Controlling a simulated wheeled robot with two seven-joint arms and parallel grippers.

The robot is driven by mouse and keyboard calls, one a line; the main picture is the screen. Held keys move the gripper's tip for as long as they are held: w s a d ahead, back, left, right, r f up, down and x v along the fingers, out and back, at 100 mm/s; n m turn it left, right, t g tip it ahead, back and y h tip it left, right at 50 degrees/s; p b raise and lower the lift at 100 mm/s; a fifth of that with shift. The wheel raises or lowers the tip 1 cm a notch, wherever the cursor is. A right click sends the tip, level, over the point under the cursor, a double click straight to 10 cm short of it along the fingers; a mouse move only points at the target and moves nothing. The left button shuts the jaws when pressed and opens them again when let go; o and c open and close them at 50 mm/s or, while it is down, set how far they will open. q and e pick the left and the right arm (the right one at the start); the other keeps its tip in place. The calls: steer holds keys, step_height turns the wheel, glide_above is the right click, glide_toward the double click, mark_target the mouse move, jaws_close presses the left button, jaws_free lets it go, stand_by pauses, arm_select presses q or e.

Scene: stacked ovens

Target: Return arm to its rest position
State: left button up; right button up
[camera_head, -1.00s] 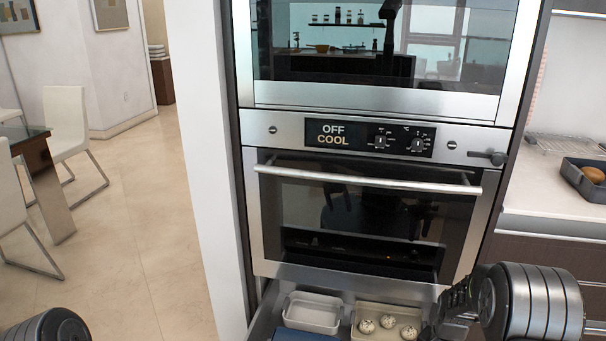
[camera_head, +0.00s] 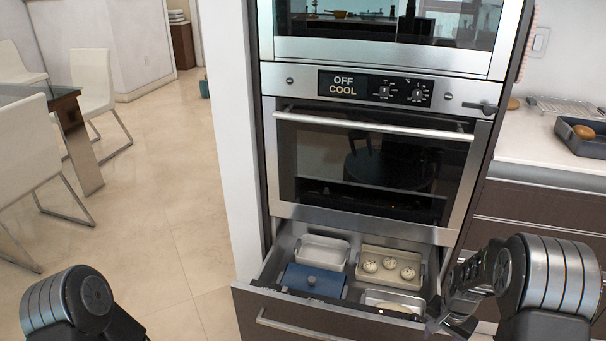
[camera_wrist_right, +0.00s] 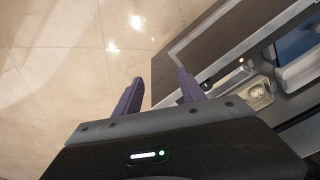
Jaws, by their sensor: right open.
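My right arm (camera_head: 545,280) comes in at the lower right of the head view, beside the open drawer (camera_head: 275,328). My right gripper (camera_head: 447,326) is at the drawer's front right corner, partly cut off by the picture's bottom edge. In the right wrist view my right gripper (camera_wrist_right: 157,88) has its two purple fingers apart with nothing between them. The drawer front lies right beside the right-hand finger; I cannot tell whether they touch. My left arm (camera_head: 75,305) shows at the lower left, but its gripper is out of view.
The drawer holds a white dish (camera_head: 322,252), a blue lidded box (camera_head: 312,281), a tray with several round pale items (camera_head: 412,256) and a metal tray (camera_head: 393,300). The oven (camera_head: 370,165) above is shut. A counter (camera_head: 535,150) is at right; open floor (camera_head: 175,190) at left.

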steer(key=s+a+f+n+t+y, duration=0.1)
steer(key=s+a+f+n, duration=0.4)
steer(key=a, duration=0.6)
steer(key=s+a+f+n+y, duration=0.1)
steer(key=s+a+f+n, duration=0.1)
steer(key=s+a+f, duration=0.6)
steer(key=s+a+g+y, duration=0.2)
steer(key=s+a+y, duration=0.1)
steer(key=s+a, duration=0.75)
step_height(320, 180, up, 14)
steer(key=w+p, duration=0.1)
steer(key=p, duration=1.1)
steer(key=shift+a+f+n+t+p, duration=0.25)
steer(key=shift+n+t+p, duration=0.05)
steer(key=shift+p, duration=0.1)
